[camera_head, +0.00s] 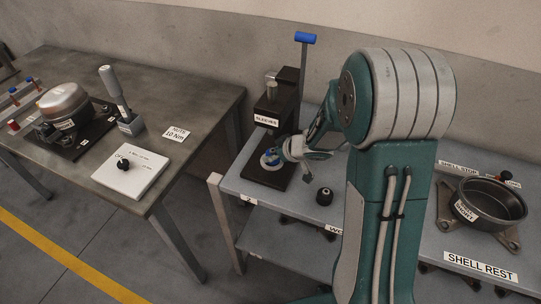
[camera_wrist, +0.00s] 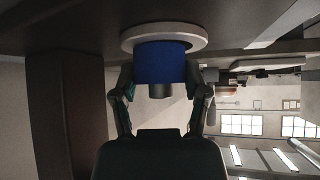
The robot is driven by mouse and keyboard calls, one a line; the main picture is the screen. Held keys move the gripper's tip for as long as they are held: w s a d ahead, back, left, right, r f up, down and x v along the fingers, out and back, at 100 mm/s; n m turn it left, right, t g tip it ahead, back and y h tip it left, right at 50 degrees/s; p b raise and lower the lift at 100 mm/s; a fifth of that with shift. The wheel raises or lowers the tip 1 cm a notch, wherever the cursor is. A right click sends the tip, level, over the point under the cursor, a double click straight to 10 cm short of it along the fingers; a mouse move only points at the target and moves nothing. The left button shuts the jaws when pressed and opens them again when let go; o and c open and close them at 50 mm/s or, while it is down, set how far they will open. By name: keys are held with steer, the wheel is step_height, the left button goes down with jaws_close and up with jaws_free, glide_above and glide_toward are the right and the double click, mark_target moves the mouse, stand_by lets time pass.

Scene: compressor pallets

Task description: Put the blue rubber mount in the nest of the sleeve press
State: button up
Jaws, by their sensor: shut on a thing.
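The blue rubber mount (camera_wrist: 160,66) is a short blue cylinder with a dark stud, held between the two fingers of my gripper (camera_wrist: 160,84) in the wrist view. That view looks upside down. The mount's flat end meets a pale round disc (camera_wrist: 190,32) on the dark press base, apparently the nest; I cannot tell how deep it sits. In the head view a bit of the blue mount (camera_head: 268,157) shows beside my gripper (camera_head: 279,154), low in front of the black sleeve press (camera_head: 273,113). My gripper partly hides the nest there.
The press has a blue-topped lever (camera_head: 305,38). A black mount (camera_head: 324,195) stands on the bench right of the press base. A round black shell (camera_head: 490,205) rests at the right. A grey table (camera_head: 190,95) with a compressor (camera_head: 66,104) stands at the left.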

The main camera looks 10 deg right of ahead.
steer(key=shift+a+f, duration=0.35)
steer(key=shift+a, duration=0.3)
steer(key=shift+c, duration=0.2)
steer(key=o, duration=1)
steer(key=shift+d, duration=0.25)
steer(key=shift+o, duration=1.4)
steer(key=shift+d, duration=0.4)
